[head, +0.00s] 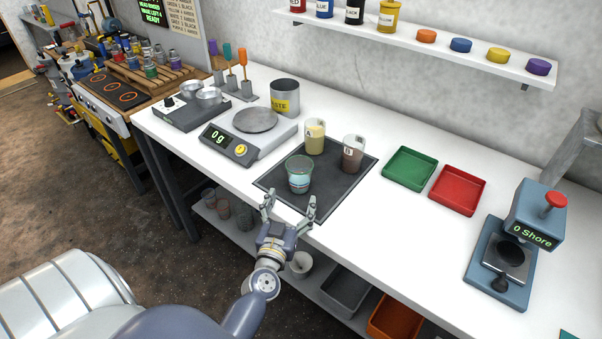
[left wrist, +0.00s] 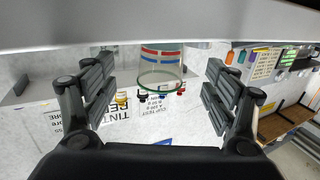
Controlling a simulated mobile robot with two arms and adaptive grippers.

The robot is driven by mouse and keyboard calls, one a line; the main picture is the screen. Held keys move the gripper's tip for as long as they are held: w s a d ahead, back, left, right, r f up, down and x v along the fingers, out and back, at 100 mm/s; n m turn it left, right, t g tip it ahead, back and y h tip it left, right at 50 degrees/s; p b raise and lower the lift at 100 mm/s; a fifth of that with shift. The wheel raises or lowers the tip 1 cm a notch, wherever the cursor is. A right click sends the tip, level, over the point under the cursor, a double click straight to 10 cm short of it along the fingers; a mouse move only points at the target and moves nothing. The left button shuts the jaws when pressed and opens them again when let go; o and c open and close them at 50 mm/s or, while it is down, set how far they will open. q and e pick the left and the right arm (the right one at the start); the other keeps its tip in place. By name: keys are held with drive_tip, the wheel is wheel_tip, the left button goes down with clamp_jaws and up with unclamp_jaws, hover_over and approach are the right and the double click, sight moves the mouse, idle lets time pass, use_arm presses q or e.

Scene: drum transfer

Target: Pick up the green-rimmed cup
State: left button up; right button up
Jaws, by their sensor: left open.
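The green-rimmed cup (head: 299,176) is clear with pale blue contents and stands upright on the near side of a dark mat (head: 334,196). My left gripper (head: 290,199) is open and empty, just on the near side of this cup, with its fingers pointing towards it. In the left wrist view the cup (left wrist: 160,62) shows upside down between the two spread fingers (left wrist: 158,78), touching neither as far as I can see. Two other cups stand behind it on the mat: one with yellowish contents (head: 315,137) and one with brown contents (head: 352,154). My right gripper is not in view.
A scale (head: 241,148) reading 0 g and a grey can (head: 285,95) stand left of and behind the mat. Green (head: 410,167) and red (head: 458,190) trays lie to the right, then a Shore tester (head: 513,240). The white bench (head: 375,240) is bare in front of the trays.

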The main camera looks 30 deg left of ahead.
sight(297, 185)
use_arm(q)
drive_tip(key=x, duration=0.3)
drive_tip(key=shift+w+a, duration=0.1)
drive_tip(key=shift+w, duration=0.15)
drive_tip(key=x, duration=0.5)
drive_tip(key=shift+a+f, duration=0.15)
drive_tip(key=shift+s, duration=0.15)
drive_tip(key=shift+c, duration=0.6)
drive_tip(key=c, duration=0.8)
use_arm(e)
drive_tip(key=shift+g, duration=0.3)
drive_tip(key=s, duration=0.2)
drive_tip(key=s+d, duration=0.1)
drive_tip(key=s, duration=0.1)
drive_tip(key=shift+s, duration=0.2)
